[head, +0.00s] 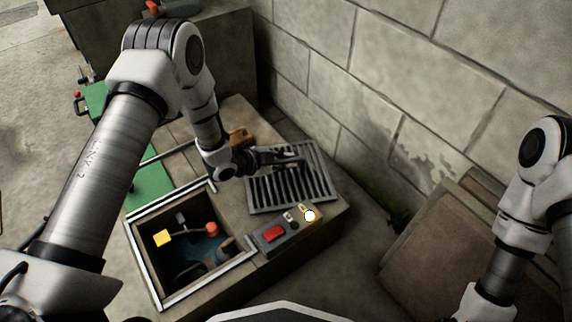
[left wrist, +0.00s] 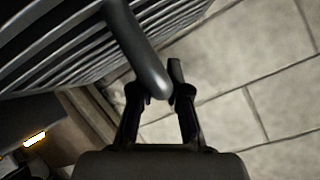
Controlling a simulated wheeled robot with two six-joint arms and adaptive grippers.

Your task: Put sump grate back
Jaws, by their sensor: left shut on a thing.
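The sump grate (head: 318,192) is a grey slatted metal panel at the right of the sump opening, behind the control box. It also shows at the upper left of the left wrist view (left wrist: 72,57). My left gripper (head: 290,160) is over the grate and shut on its grey bar handle (left wrist: 140,55). I cannot tell whether the grate touches the ledge beneath. The sump opening is uncovered, with a pale metal rim (head: 205,286). Inside are a yellow block (head: 162,238), an orange-red piece (head: 211,229) and dark parts. My right gripper is out of view.
A grey control box (head: 268,247) with a red switch and a lit lamp (head: 310,216) stands between the opening and the ledge's front edge. A block wall (head: 400,90) rises behind. Brown boards (head: 440,250) lean at the right. A green panel (head: 150,184) lies left.

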